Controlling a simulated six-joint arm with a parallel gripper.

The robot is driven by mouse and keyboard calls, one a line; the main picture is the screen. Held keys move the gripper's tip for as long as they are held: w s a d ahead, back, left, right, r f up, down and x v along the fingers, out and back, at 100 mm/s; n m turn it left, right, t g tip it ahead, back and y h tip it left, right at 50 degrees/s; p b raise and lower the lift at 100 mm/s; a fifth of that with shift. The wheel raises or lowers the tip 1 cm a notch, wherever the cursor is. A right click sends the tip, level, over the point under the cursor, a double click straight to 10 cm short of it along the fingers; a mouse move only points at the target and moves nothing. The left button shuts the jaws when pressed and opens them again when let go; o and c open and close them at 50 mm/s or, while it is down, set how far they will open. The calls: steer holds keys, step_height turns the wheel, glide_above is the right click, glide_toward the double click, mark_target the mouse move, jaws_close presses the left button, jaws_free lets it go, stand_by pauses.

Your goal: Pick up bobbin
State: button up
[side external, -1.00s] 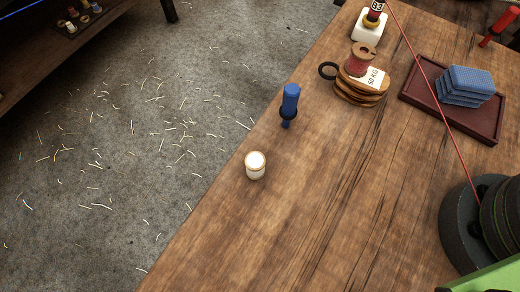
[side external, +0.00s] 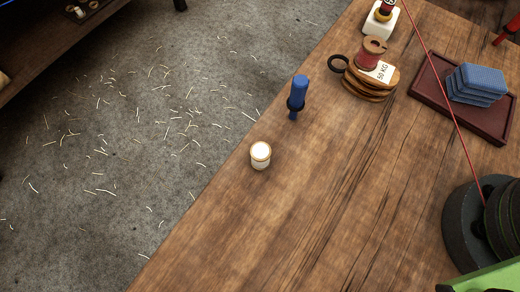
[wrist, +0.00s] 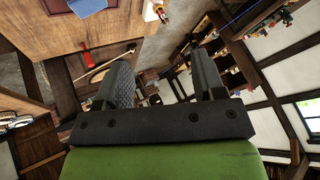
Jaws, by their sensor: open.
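The bobbin (side external: 371,52), wound with red thread between brown wooden flanges, stands upright on a stack of brown coils (side external: 367,85) tagged "50 KG" in the side external view. My gripper (wrist: 162,82) shows only in the wrist view, with its two dark fingers apart and nothing seen between them. The wrist view looks past the fingers at the room, tilted. I cannot make out the bobbin there, so the gap between it and my gripper cannot be judged.
On the wooden table (side external: 300,215) stand a white cup-like piece (side external: 260,156), a blue-handled tool (side external: 298,95) and a dark red tray (side external: 430,92) holding blue blocks (side external: 474,83). A red line runs down to dark round discs (side external: 463,225) at right. The front middle is clear.

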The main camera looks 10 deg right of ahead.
steer(key=w+a+n+g+y, duration=0.1)
steer(key=w+a+n+g, duration=0.25)
steer(key=w+a, duration=0.4)
steer(key=n+g+h, duration=0.3)
steer(key=n+g, duration=0.1)
steer(key=n, duration=0.3)
glide_above(260, 150)
steer(key=f, duration=2)
steer(key=shift+w+d+f, duration=0.1)
steer(key=shift+w+d, duration=0.05)
steer(key=shift+w, duration=0.1)
steer(key=f, duration=0.4)
steer(key=shift+s+f, duration=0.2)
steer(key=shift+f, duration=0.1)
steer(key=shift+s+f, duration=0.15)
steer(key=shift+f, duration=2.9)
steer(key=c, duration=1)
